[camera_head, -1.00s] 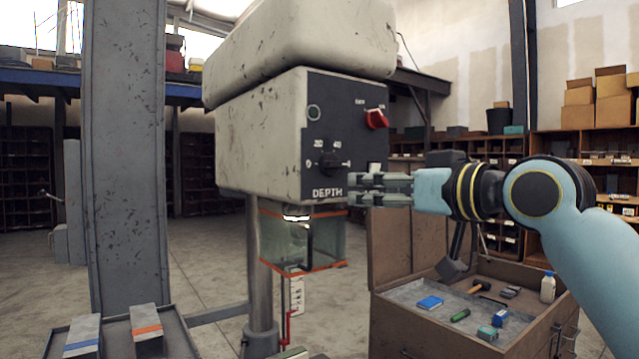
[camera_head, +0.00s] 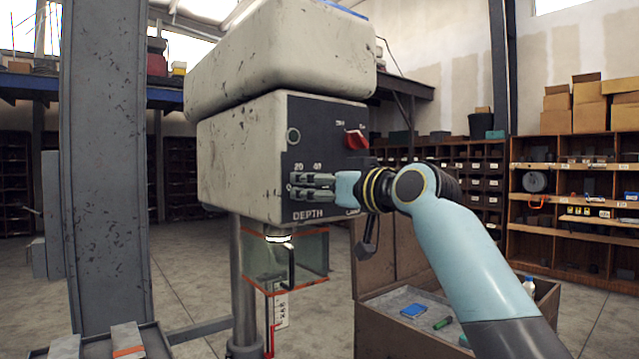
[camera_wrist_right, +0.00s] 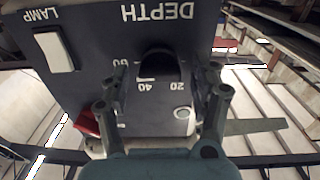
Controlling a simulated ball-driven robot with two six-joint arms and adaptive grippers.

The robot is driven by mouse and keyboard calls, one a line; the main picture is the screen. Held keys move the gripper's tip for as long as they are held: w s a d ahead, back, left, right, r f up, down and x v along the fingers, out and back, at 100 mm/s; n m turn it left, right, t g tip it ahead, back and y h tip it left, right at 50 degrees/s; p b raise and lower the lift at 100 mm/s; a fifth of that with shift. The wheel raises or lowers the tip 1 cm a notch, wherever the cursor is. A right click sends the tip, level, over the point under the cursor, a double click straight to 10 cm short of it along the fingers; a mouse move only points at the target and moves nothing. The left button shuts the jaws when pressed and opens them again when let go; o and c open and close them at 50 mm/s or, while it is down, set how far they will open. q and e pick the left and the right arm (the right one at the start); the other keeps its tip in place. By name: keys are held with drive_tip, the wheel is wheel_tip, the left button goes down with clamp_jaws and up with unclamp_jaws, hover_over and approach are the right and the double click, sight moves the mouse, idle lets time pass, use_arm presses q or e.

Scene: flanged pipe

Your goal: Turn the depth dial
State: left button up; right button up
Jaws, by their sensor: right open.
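The black depth dial (camera_wrist_right: 158,66) sits on the dark control panel (camera_head: 345,113), above the DEPTH label. In the right wrist view it is upside down, with a white mark and the numbers 20 and 40 near it. My right gripper (camera_head: 297,186) is at the dial in the head view and hides most of it. In the right wrist view its open fingers (camera_wrist_right: 160,90) stand on either side of the dial. I cannot tell whether they touch it. My left gripper is not in view.
A red switch (camera_head: 356,140) is above the dial. A white LAMP switch (camera_wrist_right: 54,51) shows in the right wrist view. A clear guard (camera_head: 290,255) hangs below the machine head. A toolbox (camera_head: 400,325) stands under my right arm.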

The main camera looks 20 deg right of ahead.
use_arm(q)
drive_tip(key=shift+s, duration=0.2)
use_arm(e)
drive_tip(key=shift+c, duration=0.2)
drive_tip(key=shift+c, duration=1.2)
drive_tip(key=c, duration=0.9)
use_arm(q)
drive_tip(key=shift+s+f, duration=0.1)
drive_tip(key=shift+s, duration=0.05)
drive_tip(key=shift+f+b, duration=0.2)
drive_tip(key=shift+b, duration=0.1)
use_arm(e)
drive_tip(key=shift+n, duration=0.3)
drive_tip(key=n+b, duration=0.3)
drive_tip(key=n, duration=0.1)
drive_tip(key=shift+f, duration=0.15)
drive_tip(key=n+b, duration=0.2)
drive_tip(key=n, duration=0.2)
drive_tip(key=shift+s+a, duration=0.1)
use_arm(q)
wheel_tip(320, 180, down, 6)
drive_tip(key=b, duration=0.1)
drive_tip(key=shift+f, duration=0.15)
use_arm(e)
drive_tip(key=shift+n, duration=1.5)
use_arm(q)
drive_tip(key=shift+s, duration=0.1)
